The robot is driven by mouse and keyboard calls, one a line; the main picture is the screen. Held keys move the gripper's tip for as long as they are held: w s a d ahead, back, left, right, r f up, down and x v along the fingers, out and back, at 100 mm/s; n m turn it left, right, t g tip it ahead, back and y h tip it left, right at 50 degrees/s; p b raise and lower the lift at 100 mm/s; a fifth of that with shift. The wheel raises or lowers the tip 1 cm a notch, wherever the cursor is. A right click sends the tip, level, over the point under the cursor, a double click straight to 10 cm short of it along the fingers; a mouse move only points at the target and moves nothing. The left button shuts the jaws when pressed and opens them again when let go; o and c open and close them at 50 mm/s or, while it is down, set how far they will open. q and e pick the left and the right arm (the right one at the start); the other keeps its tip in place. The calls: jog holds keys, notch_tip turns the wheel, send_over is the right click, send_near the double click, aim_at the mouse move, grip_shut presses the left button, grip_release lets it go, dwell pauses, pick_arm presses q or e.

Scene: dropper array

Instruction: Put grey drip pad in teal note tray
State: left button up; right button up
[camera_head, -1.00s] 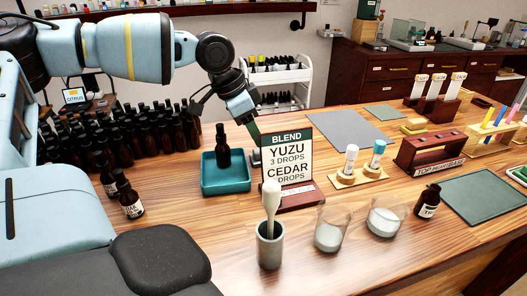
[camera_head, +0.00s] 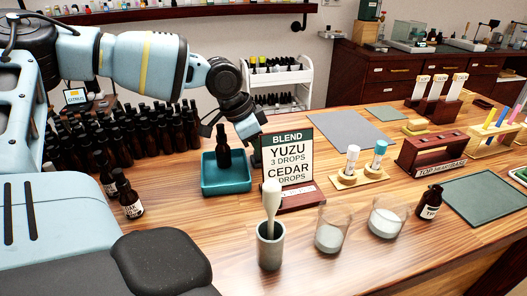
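The teal tray (camera_head: 228,187) sits on the wooden table left of the blend sign, with a dark dropper bottle (camera_head: 223,148) upright in it. My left gripper (camera_head: 250,142) is low behind the sign's left edge, just right of the bottle. Its fingertips are partly hidden, so I cannot tell if it is open or shut on something. A small dark shape is partly visible there and is unclear. A flat grey mat (camera_head: 347,128) lies on the table behind the sign; I cannot tell whether it is the drip pad. My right gripper is not in view.
The blend sign (camera_head: 287,160) stands close to the tray. Many dark bottles (camera_head: 150,135) crowd the left. A mortar with a pestle (camera_head: 270,243) and two glass beakers (camera_head: 333,230) stand in front. A dark green mat (camera_head: 485,200) lies at the right.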

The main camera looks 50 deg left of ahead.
pick_arm(q)
grip_shut()
jog(key=shift+r, duration=0.55)
notch_tip(320, 180, up, 2)
jog(key=shift+r, duration=0.2)
jog(key=a, duration=0.9)
jog(key=a+r+b, duration=0.1)
jog(key=a, duration=0.4)
jog(key=shift+w+a, duration=0.25)
jog(key=shift+a+r, duration=0.2)
jog(key=shift+a, duration=0.6)
jog(key=shift+r, duration=0.1)
